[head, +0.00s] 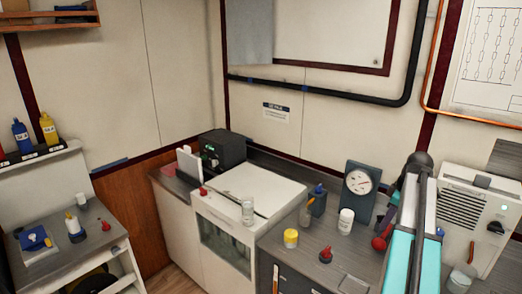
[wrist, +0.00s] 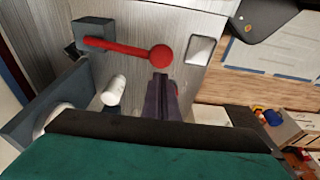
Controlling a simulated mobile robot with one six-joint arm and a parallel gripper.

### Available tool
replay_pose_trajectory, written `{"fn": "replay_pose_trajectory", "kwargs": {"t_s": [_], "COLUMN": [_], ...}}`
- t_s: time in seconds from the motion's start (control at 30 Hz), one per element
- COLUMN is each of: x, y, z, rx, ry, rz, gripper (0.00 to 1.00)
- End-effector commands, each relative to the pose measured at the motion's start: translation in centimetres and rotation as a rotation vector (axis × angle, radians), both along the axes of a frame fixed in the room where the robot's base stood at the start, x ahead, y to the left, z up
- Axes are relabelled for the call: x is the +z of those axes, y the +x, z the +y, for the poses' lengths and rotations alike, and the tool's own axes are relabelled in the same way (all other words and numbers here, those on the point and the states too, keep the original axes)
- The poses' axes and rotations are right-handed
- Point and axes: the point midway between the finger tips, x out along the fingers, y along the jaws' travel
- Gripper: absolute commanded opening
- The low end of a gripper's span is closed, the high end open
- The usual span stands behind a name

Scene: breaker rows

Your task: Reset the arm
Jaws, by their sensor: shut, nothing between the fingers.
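My gripper (wrist: 161,82) shows in the wrist view as two dark fingers lying together, shut with nothing between them. It points over a grey wood-grained counter top (wrist: 140,20), beside the ball end of a red lever (wrist: 115,48) on a dark block (wrist: 93,34). No contact with the lever is clear. In the head view my teal arm (head: 401,258) stands at the right, over the counter's right part. The fingertips are not clear there. A red knob, likely the lever's ball (head: 378,244), shows just left of my arm.
A white bottle (wrist: 113,90) stands left of the fingers in the wrist view. In the head view, a dial gauge (head: 359,183), a yellow jar (head: 291,238) and a blue-topped container (head: 317,201) crowd the counter. A vented white box (head: 461,204) stands right of my arm.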

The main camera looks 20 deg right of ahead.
Motion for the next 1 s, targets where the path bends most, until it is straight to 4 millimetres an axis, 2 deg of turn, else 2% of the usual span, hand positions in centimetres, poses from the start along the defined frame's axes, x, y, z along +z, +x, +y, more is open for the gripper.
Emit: {"fn": "replay_pose_trajectory", "kwargs": {"t_s": [0.17,0.37,0.7,1.0], "x": [-1.1,-4.6,-12.3,-18.5], "y": [0.8,3.0,6.5,7.3], "z": [1.4,5.7,16.3,25.9], "rx": [-0.013,-0.062,-0.188,-0.295], "ry": [0.004,0.014,0.021,0.010], "rz": [0.008,0.035,0.097,0.140], "gripper": [0.00,0.00,0.00,0.00]}}
